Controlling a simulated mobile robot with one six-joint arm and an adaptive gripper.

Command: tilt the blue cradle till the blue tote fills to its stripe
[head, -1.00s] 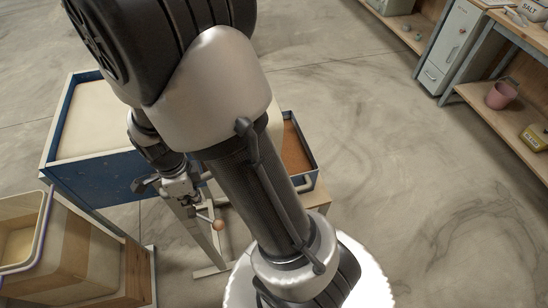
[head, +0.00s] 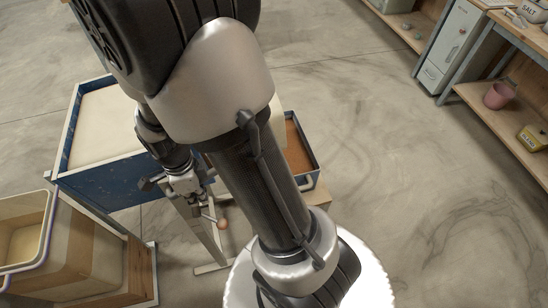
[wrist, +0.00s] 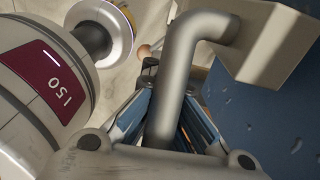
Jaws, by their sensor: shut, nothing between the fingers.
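The blue cradle (head: 78,182), a blue-sided box with pale cream contents, stands at left in the head view. Its scratched blue wall (wrist: 262,110) fills the right of the wrist view. A grey bent handle (wrist: 178,75) crosses in front of my fingers there. My gripper (head: 190,198) is at the cradle's near right corner, shut, with nothing held; my arm hides part of the cradle. An open bin with a pale, violet-edged rim (head: 48,215) is at lower left, its visible inside beige. I cannot tell whether it is the blue tote, and I see no stripe.
A smaller blue-sided box (head: 317,160) with brown contents stands right of my arm. A lever with an orange knob (head: 222,224) is close to my gripper. Wooden shelving (head: 500,125) with a pink bucket (head: 497,97) is far right. The floor between is clear.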

